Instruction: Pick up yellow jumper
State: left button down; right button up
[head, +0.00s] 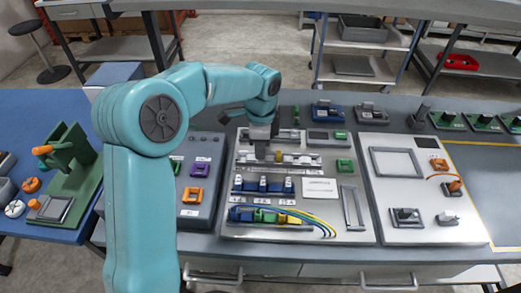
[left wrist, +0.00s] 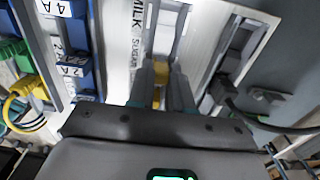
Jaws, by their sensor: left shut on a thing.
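The yellow jumper (left wrist: 160,72) shows between the two fingers of my left gripper (left wrist: 163,84) in the left wrist view. The fingers are shut on it, over a pale rail strip marked with printed words. In the head view my left gripper (head: 262,150) points down at the upper rail of the middle panel. A small yellow piece (head: 279,156) shows just right of the fingertips there. The fingers hide part of the rail, and I cannot tell whether the jumper is clear of it. My right gripper is not in view.
Below the rail sit blue breakers (head: 263,185) and a row of coloured terminals (head: 262,215) with curved wires (head: 318,221). A green module (head: 344,166) is to the right. A green stand (head: 70,170) is at far left. The yellow-outlined mat at right has free room.

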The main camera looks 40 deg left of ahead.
pick_arm(q)
notch_tip(320, 180, up, 19)
jog(key=p, duration=0.2)
jog(key=shift+r+p, duration=1.1)
jog(key=shift+p, duration=0.35)
dwell(0.6)
notch_tip(320, 180, up, 3)
jog(key=p, duration=0.3)
jog(key=shift+s+f, duration=0.1)
